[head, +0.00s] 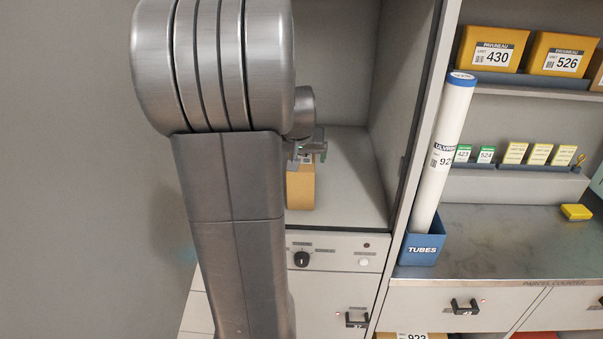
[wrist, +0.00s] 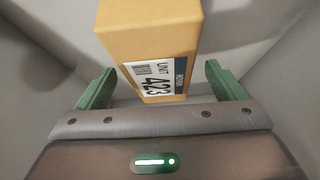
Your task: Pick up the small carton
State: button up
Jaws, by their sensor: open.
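The small carton (head: 301,188) is a tan box standing on the floor of an open grey compartment in the head view. My arm hides its left part. In the wrist view the carton (wrist: 150,40) shows a white label reading UNIT 423. My gripper (wrist: 157,88) is open, with one green finger on each side of the carton's labelled end. Gaps show between the fingers and the carton. In the head view my gripper (head: 306,150) is at the top of the carton, mostly hidden by my arm.
Compartment walls (head: 405,90) stand close around. To the right are a tube (head: 445,140) in a blue TUBES holder (head: 422,243), shelved yellow boxes (head: 490,48), and a metal counter (head: 500,235) with a small yellow item (head: 576,212). A knob panel (head: 335,251) lies below the compartment.

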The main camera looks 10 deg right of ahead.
jog(key=shift+p+x, duration=0.55)
jog(key=shift+x, duration=2)
jog(key=shift+w+r, duration=0.1)
jog(key=shift+w, duration=0.05)
jog(key=c, duration=1.3)
jog(key=shift+r, duration=0.1)
notch_tip(320, 180, up, 18)
jog(key=shift+f, duration=0.1)
